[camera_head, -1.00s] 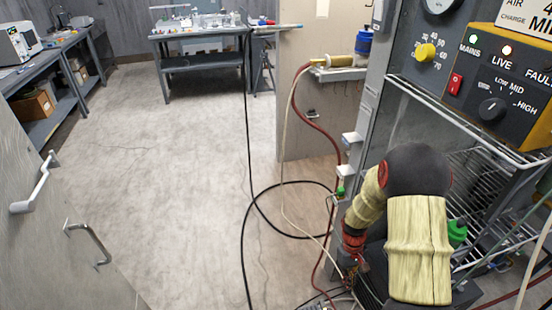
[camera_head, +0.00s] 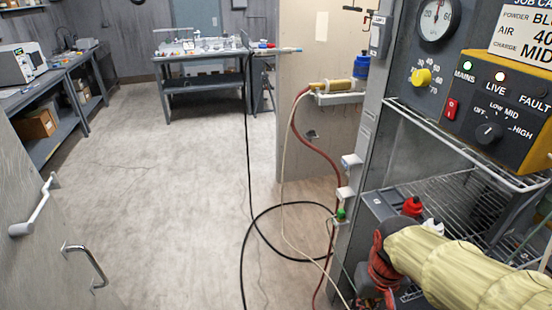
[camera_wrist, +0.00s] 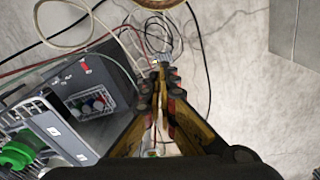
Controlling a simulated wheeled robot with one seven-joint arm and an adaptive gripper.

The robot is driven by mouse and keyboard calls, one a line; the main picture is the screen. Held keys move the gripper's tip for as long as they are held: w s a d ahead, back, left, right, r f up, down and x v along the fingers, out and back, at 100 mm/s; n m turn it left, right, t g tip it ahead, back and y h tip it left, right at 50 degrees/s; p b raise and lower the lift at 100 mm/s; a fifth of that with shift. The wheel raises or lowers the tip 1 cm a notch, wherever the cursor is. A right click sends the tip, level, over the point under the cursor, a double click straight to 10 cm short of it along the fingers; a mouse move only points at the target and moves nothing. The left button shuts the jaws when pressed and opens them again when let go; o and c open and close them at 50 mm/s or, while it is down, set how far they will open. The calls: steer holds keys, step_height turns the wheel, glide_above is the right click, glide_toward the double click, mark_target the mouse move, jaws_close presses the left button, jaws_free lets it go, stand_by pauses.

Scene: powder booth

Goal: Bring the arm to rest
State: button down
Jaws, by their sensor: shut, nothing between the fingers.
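My gripper (camera_wrist: 163,80) shows in the wrist view with its dark-tipped, yellow-sided fingers together and nothing between them. It points down over the pale floor and several loose cables and hoses. In the head view my arm, in a cream sleeve with a dark and red joint, reaches in from the lower right in front of the grey booth rack; the fingers cannot be made out there.
The control panel (camera_head: 490,125) has a gauge, a yellow knob (camera_head: 421,77) and lit lamps. Below it is a wire shelf (camera_head: 450,138). A black hose (camera_head: 247,190) loops on the floor. Workbenches (camera_head: 200,87) stand at the back and left.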

steer(key=s+r+t, duration=0.2)
steer(key=r, duration=0.4)
steer(key=s+a+r+t, duration=0.1)
steer(key=s+r+t, duration=0.1)
steer(key=r, duration=0.4)
steer(key=shift+s+a+t, duration=0.25)
steer(key=shift+s+t, duration=0.05)
steer(key=shift+t, duration=0.2)
